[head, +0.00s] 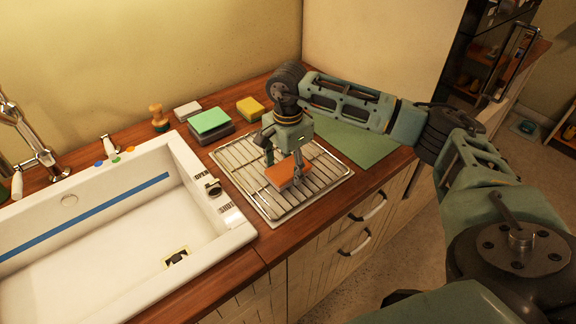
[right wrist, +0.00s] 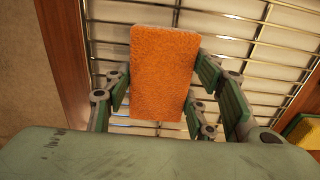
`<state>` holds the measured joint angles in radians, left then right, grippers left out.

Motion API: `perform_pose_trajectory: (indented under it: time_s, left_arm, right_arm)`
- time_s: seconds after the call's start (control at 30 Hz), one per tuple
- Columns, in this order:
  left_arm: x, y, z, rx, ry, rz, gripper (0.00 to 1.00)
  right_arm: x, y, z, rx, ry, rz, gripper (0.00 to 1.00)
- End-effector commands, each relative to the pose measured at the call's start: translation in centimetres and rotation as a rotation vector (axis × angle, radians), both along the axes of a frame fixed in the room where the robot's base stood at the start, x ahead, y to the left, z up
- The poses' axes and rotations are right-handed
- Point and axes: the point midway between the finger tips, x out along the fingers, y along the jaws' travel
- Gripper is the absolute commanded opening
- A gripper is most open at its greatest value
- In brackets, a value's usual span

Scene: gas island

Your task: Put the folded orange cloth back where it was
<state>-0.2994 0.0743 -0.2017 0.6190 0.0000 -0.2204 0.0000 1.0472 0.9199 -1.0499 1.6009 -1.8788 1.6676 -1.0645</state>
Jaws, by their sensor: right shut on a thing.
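The folded orange cloth (head: 287,173) is a flat orange block with a rough surface. It is over the middle of the wire rack (head: 240,157). I cannot tell whether the cloth touches the bars. My left gripper is not in view.
The white sink (head: 120,230) is left of the rack. Behind the rack are a green sponge (head: 210,120) on a dark block, a yellow sponge (head: 250,107), a pale block (head: 187,110) and a wooden brush (head: 158,118). A green mat (head: 352,143) lies to the right.

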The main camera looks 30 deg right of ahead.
Motion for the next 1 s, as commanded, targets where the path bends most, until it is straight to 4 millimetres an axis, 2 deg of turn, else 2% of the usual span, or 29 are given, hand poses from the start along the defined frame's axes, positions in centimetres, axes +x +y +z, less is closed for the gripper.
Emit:
perform_pose_trajectory:
  time_s: [0.03, 0.23, 0.67, 0.77, 1.0]
  left_arm:
    - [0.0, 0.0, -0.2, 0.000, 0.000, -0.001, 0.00]
    - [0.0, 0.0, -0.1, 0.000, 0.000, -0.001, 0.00]
    - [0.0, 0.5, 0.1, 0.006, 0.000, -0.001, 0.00]
    - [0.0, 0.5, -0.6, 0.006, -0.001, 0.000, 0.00]
    - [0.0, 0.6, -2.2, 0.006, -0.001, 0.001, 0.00]
  right_arm:
    - [0.0, 0.0, -0.2, 0.000, 0.000, 0.000, 0.52]
    - [0.0, 0.0, -0.1, 0.000, 0.000, 0.000, 0.69]
    - [0.0, 0.0, 0.5, 0.000, -0.002, 0.000, 0.70]
    - [0.2, 0.0, 1.9, 0.000, -0.005, 0.000, 0.70]
    - [0.2, 0.0, 7.1, 0.001, -0.007, 0.001, 0.70]
